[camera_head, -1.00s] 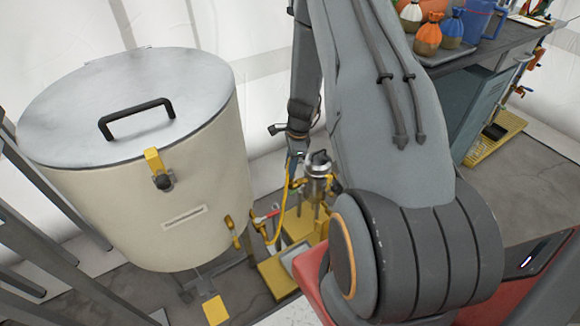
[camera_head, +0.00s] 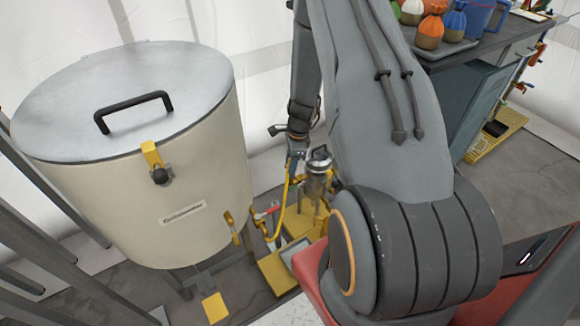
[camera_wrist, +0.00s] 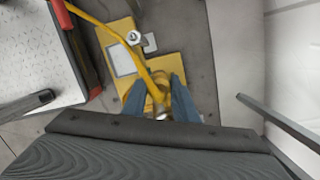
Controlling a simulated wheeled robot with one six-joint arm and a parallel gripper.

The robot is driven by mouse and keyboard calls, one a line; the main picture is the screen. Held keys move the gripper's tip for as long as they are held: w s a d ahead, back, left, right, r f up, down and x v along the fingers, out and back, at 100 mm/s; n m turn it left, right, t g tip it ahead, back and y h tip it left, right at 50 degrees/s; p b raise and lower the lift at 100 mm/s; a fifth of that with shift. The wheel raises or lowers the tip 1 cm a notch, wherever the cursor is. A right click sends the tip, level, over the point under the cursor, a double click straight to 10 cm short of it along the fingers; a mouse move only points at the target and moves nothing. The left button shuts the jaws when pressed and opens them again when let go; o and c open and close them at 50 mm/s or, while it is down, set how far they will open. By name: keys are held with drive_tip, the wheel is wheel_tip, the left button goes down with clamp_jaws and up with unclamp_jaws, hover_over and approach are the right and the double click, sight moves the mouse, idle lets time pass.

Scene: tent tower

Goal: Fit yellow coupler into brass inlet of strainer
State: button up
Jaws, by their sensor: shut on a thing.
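My gripper (camera_wrist: 159,84) shows in the wrist view with its two blue-grey fingers closed around the yellow coupler (camera_wrist: 157,93) at the end of a yellow hose (camera_wrist: 116,37). In the head view my gripper (camera_head: 296,156) is just left of the strainer (camera_head: 318,166), a silver cylinder with a dark top on a yellow stand. The hose (camera_head: 281,213) hangs down from the gripper there. The coupler's tip and the brass inlet are too small or hidden to tell apart, so I cannot tell whether they touch.
A large cream tank (camera_head: 150,215) with a metal lid and black handle stands at left. Red-handled and yellow fittings (camera_head: 268,212) sit at its lower right. A dark bench (camera_head: 480,55) with tied bags is at upper right.

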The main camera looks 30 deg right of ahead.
drive_tip(key=shift+f, duration=0.1)
drive_tip(key=o, duration=1.2)
drive_tip(key=shift+s+d+r, duration=0.1)
drive_tip(key=shift+d+r, duration=0.1)
drive_tip(key=shift+r, duration=1.05)
drive_tip(key=shift+s+d+r, duration=0.1)
drive_tip(key=shift+d+r, duration=0.05)
drive_tip(key=shift+r, duration=1.15)
drive_tip(key=shift+d+r, duration=0.2)
drive_tip(key=shift+r, duration=1.05)
